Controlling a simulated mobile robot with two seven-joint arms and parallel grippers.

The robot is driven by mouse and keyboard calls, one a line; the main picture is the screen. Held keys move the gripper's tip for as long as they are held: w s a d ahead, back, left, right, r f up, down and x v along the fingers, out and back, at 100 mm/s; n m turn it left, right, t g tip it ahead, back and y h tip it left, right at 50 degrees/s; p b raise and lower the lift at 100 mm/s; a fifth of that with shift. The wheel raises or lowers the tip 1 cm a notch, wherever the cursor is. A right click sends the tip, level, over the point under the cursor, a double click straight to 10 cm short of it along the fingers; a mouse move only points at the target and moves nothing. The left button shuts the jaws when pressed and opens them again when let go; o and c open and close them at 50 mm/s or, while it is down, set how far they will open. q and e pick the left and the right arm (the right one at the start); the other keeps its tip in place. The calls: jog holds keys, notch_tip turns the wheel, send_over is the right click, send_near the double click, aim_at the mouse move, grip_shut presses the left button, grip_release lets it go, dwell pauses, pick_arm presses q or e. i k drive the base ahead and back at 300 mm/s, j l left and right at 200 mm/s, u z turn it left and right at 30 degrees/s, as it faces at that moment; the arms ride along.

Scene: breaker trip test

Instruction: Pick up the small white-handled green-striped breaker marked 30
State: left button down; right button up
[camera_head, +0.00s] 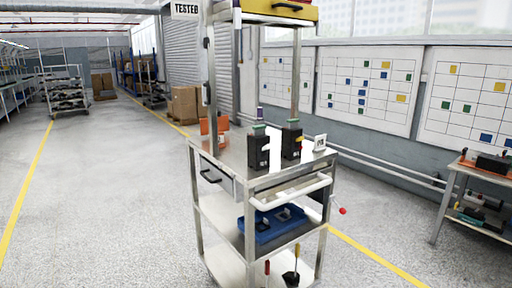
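Two small dark breakers stand upright on the top of a metal cart. The left breaker (258,152) has a green band at its top and a small pale patch on its right side, perhaps a handle. The right breaker (291,141) also has green at its top and a small yellow-orange patch on its side. Their number markings are too small to read. A small white card with dark marks (320,142) stands to their right. Neither of my grippers is in view.
The cart (228,150) has a white front handle (290,190) and a blue tray (272,223) on its middle shelf. A yellow bin (280,10) sits overhead beside a "TESTED" sign (186,8). A workbench (462,172) stands right. Open floor lies left.

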aim_at(257, 159)
jog(key=i+j+z, duration=0.1)
jog(key=j, duration=0.25)
jog(key=i+j, duration=0.25)
jog(key=i+j+z, duration=0.15)
jog(key=j, duration=0.25)
jog(key=i+j+z, duration=0.1)
jog(key=j, duration=0.25)
jog(key=i+j, duration=0.25)
jog(key=j, duration=0.15)
jog(key=z, duration=0.05)
